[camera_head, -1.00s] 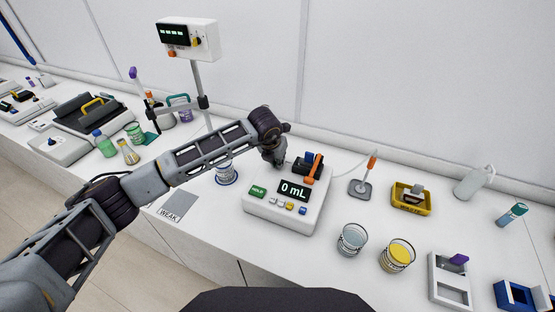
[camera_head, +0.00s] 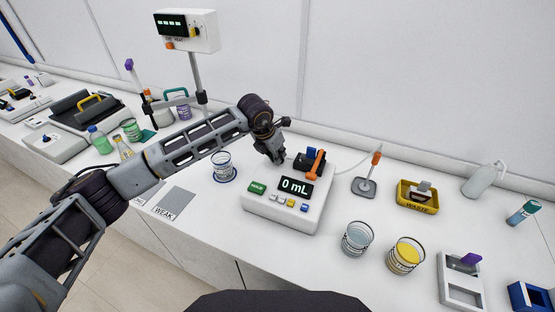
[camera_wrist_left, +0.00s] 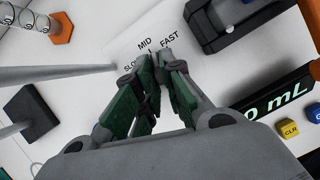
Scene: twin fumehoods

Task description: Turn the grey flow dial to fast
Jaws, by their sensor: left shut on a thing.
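My left gripper (camera_head: 277,157) reaches the back left corner of the white dispenser (camera_head: 274,212), whose screen reads 0 mL. In the left wrist view, its green-padded fingers (camera_wrist_left: 163,58) are close together over the printed flow scale (camera_wrist_left: 146,45). The tips lie just below the words MID and FAST, with SLOW to their left. The gripper is shut on the grey flow dial, which the fingers hide almost wholly. I cannot tell which mark the dial points to. My right gripper is in neither view.
A black block with an orange lever (camera_head: 316,163) stands on the dispenser, right of my gripper. A glass beaker (camera_head: 222,168) stands left of it under my forearm. A stand with a display box (camera_head: 188,31) rises behind the arm. Beakers and a yellow waste tray (camera_head: 417,205) are at right.

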